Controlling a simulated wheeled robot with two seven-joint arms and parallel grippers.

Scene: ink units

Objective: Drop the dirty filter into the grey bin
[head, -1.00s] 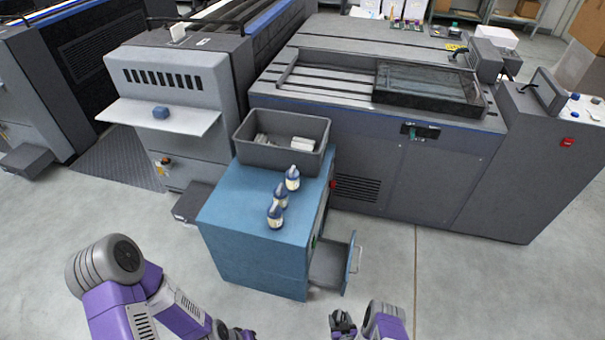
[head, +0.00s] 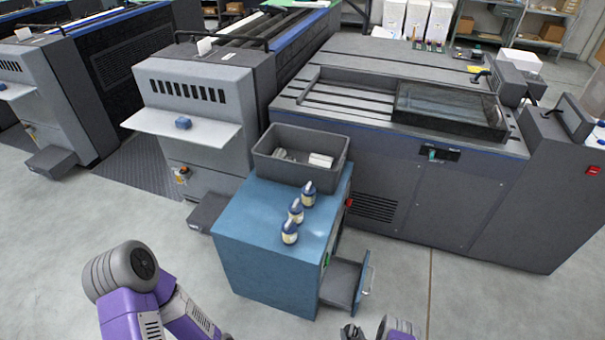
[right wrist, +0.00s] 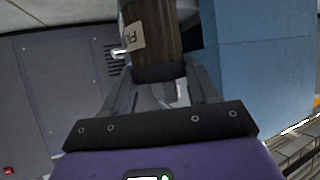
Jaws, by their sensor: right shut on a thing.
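The grey bin (head: 330,174) stands open on top of the blue cabinet, with a few pale items inside. In the right wrist view, the dirty filter (right wrist: 152,30) is a dark brown ribbed cylinder with a pale label. My right gripper (right wrist: 160,85) is shut on its near end. In the head view my right gripper (head: 352,332) shows only partly at the bottom edge, below and right of the cabinet, and the filter cannot be made out there. My left arm shows at lower left, but its gripper is out of the picture.
Three small bottles (head: 296,211) stand in a row on the blue cabinet (head: 245,215), in front of the bin. A drawer (head: 342,284) stands open at the cabinet's right side. A grey press (head: 420,200) lies behind. The floor at front right is clear.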

